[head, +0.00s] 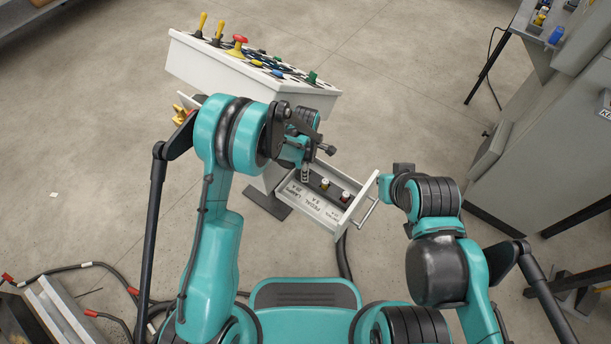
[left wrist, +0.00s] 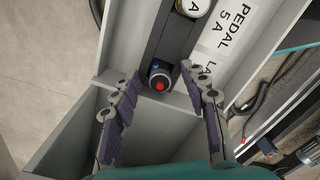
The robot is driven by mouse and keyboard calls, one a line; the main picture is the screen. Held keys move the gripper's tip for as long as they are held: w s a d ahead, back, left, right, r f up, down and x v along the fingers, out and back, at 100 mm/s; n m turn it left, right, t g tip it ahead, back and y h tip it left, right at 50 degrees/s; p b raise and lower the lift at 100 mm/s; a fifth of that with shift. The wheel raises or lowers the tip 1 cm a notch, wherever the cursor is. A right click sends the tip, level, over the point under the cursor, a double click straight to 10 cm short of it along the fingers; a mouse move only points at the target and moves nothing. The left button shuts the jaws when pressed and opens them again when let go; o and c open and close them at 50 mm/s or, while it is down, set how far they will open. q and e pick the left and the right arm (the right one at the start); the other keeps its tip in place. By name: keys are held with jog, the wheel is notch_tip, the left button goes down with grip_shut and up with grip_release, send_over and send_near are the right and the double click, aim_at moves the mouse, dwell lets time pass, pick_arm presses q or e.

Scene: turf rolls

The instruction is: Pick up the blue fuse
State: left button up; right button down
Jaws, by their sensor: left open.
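An open drawer (head: 350,222) of the white console holds a row of small fuses. In the left wrist view, a dark round fuse end (left wrist: 160,80) with a red centre and a bit of blue at its edge sits in the dark strip. It lies just beyond and between the fingertips of my left gripper (left wrist: 162,88), which is open and not touching it. In the head view my left gripper (head: 305,172) hangs over the drawer's far left end and hides part of it. My right gripper (head: 384,188) is by the drawer's handle; its fingers are too unclear to judge.
The white console (head: 215,65) with levers and buttons rises behind. A grey cabinet (head: 550,120) stands at the right.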

pick_arm(q)
jog(key=shift+f, duration=0.1)
grip_shut()
